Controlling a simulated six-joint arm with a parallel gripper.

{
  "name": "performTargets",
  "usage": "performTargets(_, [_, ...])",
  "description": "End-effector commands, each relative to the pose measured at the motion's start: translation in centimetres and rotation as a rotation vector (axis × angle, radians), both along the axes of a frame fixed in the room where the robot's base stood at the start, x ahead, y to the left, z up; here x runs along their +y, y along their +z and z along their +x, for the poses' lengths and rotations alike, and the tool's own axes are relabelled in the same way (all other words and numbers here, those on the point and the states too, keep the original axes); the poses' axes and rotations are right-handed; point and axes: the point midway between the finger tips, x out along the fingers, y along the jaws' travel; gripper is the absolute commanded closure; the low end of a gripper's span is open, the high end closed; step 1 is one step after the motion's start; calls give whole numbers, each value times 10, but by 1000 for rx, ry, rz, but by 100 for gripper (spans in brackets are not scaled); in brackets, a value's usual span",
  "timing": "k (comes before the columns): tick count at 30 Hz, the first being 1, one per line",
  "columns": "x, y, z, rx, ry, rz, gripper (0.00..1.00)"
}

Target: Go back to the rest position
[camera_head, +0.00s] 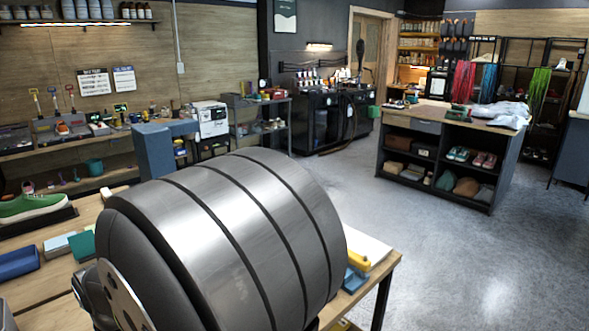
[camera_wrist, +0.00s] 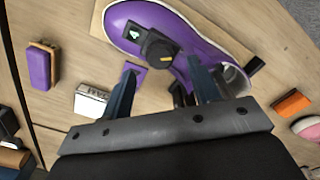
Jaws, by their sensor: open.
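In the wrist view, my gripper (camera_wrist: 163,68) is open, its two dark blue fingers spread apart with nothing clamped between them. A purple sneaker (camera_wrist: 213,38) with a pale sole edge lies past the fingertips on a wooden board (camera_wrist: 98,20). A round black part (camera_wrist: 158,50) with a yellow mark and a small dark tag marked 4 lie over the sneaker. I cannot tell whether the fingers touch the shoe. In the head view, my large metal arm link hides the middle of the bench, and the gripper is out of sight.
In the wrist view, a purple-and-wood block (camera_wrist: 42,66), a white lettered box (camera_wrist: 90,101), an orange block (camera_wrist: 292,103) and a pink shoe (camera_wrist: 309,128) lie around. Floor (camera_head: 440,260) is clear right.

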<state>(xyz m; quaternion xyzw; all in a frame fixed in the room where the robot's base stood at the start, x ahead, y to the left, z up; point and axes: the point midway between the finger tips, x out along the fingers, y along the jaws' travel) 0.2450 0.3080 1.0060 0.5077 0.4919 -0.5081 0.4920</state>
Motion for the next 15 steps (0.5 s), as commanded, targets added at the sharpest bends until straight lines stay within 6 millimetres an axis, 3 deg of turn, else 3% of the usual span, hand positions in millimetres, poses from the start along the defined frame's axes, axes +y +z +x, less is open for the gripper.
performTargets(6, [0,-30,0,1,0,-2,44])
performTargets(15, [0,-39,0,-1,2,1,44])
